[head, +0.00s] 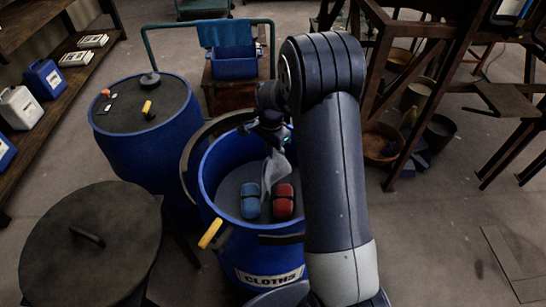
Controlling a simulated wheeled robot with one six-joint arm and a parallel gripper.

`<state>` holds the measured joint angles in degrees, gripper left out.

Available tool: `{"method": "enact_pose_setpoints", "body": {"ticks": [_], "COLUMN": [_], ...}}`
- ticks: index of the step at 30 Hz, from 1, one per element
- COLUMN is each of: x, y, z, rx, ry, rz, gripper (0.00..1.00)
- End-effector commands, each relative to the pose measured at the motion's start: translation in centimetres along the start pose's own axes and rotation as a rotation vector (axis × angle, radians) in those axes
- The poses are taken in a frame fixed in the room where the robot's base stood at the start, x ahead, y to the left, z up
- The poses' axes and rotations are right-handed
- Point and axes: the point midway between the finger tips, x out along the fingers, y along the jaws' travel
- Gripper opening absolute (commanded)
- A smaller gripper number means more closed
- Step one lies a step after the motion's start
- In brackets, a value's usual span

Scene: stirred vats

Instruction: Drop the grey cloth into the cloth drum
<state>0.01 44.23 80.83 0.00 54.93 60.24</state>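The cloth drum (268,272) is a blue, open-topped drum with a "CLOTHS" label, standing in the middle of the head view. My gripper (271,137) is over the drum's opening, at its far side. A grey cloth (275,168) hangs down from the gripper into the opening, its lower end between a blue bundle (250,200) and a red bundle (284,201) inside the drum. The fingers are small and dark, but the cloth hangs from them. My forearm hides the drum's right side.
A round dark lid (90,245) lies at the lower left. Another blue drum (150,160) with small items on top stands behind left. A trolley with a blue bin (235,66) is behind. Wooden racks (405,100) stand at right; the floor at lower right is mostly clear.

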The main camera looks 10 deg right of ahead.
Motion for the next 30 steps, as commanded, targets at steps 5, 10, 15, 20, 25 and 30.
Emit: {"method": "enact_pose_setpoints", "body": {"ticks": [5, 10, 15, 20, 25, 30], "x": [1.4, 3.4, 5.3, 5.9, 5.9, 5.9], "y": [0.0, 0.0, 0.0, 0.0, 0.0, 0.0], "z": [0.0, 0.0, 0.0, 0.0, 0.0, 0.0], "rx": [0.001, 0.000, 0.000, 0.000, 0.000, 0.000], "ry": [-0.001, -0.001, -0.001, 0.000, 0.000, 0.000], "rz": [0.002, 0.001, 0.001, 0.000, 0.000, 0.000], "gripper": [0.00, 0.00, 0.00, 0.00, 0.00, 0.13]}}
